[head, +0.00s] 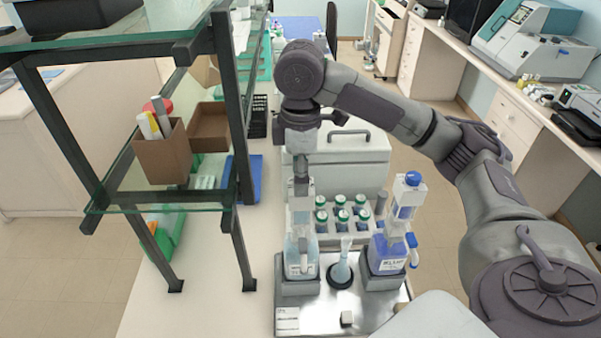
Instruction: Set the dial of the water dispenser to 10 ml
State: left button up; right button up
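A clear bottle with a white dispenser head (300,260) stands at the left of a metal tray (345,318); it looks like the water dispenser. Its dial is too small to make out. A second dispenser bottle with blue liquid (387,256) and a blue top knob stands to its right. My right gripper (301,184) points down directly over the clear bottle's dispenser head, at or very near its top. Whether it touches, and how far its fingers are apart, I cannot tell. My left gripper is not in view.
A small flask (341,268) stands between the bottles. Behind is a rack (322,238) of several green-capped bottles, then a white box (350,165). A glass shelf with dark posts (240,120) stands close on the left.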

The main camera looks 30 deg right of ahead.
notch_tip(320, 180, up, 12)
dwell(0.7)
